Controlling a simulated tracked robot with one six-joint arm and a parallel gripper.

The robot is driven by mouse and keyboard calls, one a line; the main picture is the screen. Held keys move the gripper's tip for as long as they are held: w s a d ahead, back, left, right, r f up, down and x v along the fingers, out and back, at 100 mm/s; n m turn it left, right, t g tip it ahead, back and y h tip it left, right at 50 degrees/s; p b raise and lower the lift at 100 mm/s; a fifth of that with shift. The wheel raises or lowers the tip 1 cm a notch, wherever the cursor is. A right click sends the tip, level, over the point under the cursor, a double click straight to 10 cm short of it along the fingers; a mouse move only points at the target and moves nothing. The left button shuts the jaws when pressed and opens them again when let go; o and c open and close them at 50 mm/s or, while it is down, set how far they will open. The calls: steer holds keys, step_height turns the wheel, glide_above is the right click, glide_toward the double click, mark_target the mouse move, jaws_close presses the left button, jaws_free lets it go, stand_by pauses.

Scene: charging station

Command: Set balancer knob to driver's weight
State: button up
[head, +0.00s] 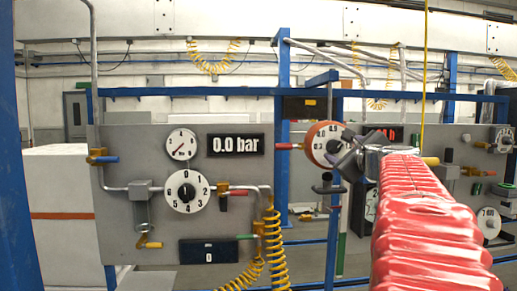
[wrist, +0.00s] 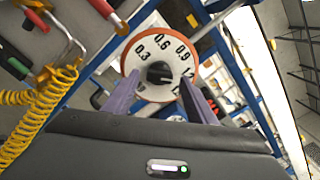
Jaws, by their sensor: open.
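The balancer dial (head: 322,134) is a white disc with an orange rim, on a blue post right of the grey panel. In the wrist view, the dial (wrist: 143,45) shows 0.3, 0.6, 0.9 and partly hidden higher numbers. Its black centre knob (wrist: 160,73) lies between my two fingers; its pointer setting is too small to read. My gripper (head: 349,157) is open at the dial's lower right in the head view. In the wrist view, my open gripper (wrist: 160,91) has one finger on each side of the knob; contact cannot be told. No driver can be identified.
The left grey panel (head: 120,220) carries a pressure gauge (head: 182,145), a numbered dial (head: 187,191), a "0.0 bar" display (head: 236,145) and several valve handles. Yellow coiled hoses (head: 274,245) hang beside it. A blue post (head: 332,240) stands below the balancer dial.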

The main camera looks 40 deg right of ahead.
steer(key=shift+w, duration=0.15)
steer(key=shift+c, duration=0.4)
steer(key=c, duration=1)
steer(key=shift+n, duration=0.4)
steer(key=o, duration=1.1)
steer(key=shift+a, duration=0.1)
